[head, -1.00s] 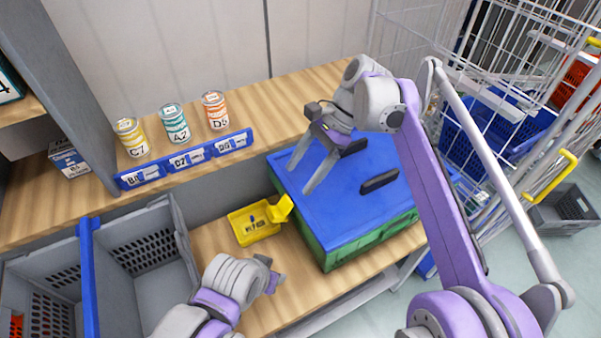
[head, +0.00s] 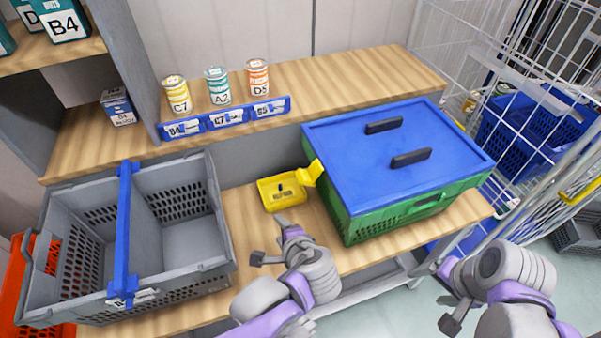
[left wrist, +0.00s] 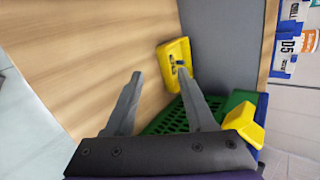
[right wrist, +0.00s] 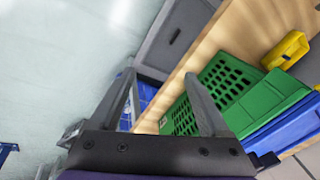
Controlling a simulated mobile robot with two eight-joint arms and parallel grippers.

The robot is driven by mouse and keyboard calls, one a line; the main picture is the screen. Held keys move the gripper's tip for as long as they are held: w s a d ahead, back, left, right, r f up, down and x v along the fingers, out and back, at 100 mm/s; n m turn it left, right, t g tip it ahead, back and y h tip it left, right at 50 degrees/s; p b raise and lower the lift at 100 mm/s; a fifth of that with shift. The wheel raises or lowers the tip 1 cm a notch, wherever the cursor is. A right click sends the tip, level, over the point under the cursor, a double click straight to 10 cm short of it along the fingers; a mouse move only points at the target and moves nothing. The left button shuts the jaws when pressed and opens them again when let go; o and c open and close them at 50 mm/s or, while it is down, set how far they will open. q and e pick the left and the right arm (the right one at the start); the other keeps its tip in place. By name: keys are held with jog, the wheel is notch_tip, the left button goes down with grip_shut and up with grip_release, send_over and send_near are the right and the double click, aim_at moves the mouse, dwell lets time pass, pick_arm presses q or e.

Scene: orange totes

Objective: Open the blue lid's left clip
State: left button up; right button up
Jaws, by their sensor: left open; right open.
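The blue lid (head: 385,150) lies on a green crate (head: 400,218) on the workbench. A yellow clip (head: 313,172) sits at the lid's left edge and sticks outward at a tilt; it also shows in the left wrist view (left wrist: 243,122). My left gripper (head: 267,239) is open and empty, in front and left of the crate, apart from the clip. In the left wrist view the crate's green side (left wrist: 170,118) shows behind my fingers. My right gripper (head: 442,296) is open and empty, in front of the crate's right part. Any clip on the right side is hidden.
A yellow tray (head: 282,190) lies just left of the crate, near the clip. A grey basket (head: 185,238) with a blue handle stands further left. Labelled cans (head: 217,85) stand on the shelf behind. A wire cage cart (head: 450,50) is at the right.

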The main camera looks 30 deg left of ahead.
aim_at(306, 183)
pick_arm(q)
jog(key=w+d+r+m+t+y, duration=0.1)
jog(key=w+r+m+t+y, duration=0.1)
jog(key=w+d+r+m+t+y+b, duration=0.1)
jog(key=w+d+r+m, duration=0.1)
jog(key=w+d+r+m+t+y+b, duration=0.1)
jog(key=w+d+r+t+y, duration=0.1)
jog(key=r, duration=0.1)
jog(key=shift+w+m+t+y, duration=0.3)
jog(key=shift+m, duration=0.1)
jog(key=shift+w+a+r, duration=0.1)
jog(key=shift+w+r, duration=0.05)
jog(key=x, duration=1)
jog(key=shift+b, duration=0.4)
pick_arm(e)
jog(key=s+d+f+n+t+h, duration=0.2)
jog(key=s+d+f+n, duration=0.1)
jog(key=s+d+f, duration=0.5)
notch_tip(306, 183, down, 3)
jog(key=shift+d+f, duration=0.2)
jog(key=shift+d, duration=0.05)
pick_arm(q)
jog(key=shift+c, duration=0.2)
grip_shut()
